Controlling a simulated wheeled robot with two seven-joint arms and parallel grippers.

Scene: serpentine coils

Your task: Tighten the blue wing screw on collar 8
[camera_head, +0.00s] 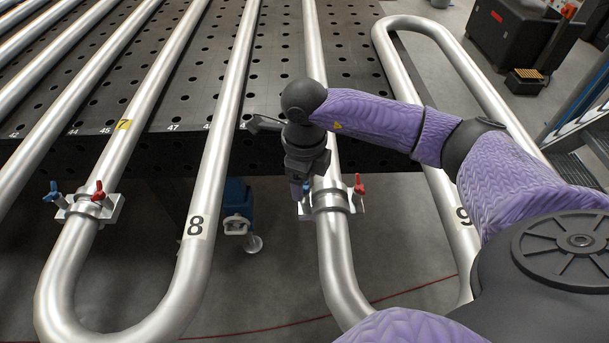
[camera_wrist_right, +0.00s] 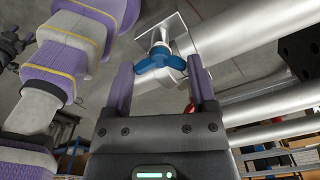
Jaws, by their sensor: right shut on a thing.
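A metal collar (camera_head: 329,200) clamps the middle pipe just past the table edge. Its red wing screw (camera_head: 359,185) shows on the right side. No number shows on this collar. The label 8 (camera_head: 195,226) is on the pipe to its left.
Another collar (camera_head: 88,207) with a blue (camera_head: 53,192) and a red wing screw (camera_head: 99,191) is on the far-left bend. The label 9 (camera_head: 462,215) is on the right pipe. The dark perforated table (camera_head: 275,60) lies behind; grey floor is in front.

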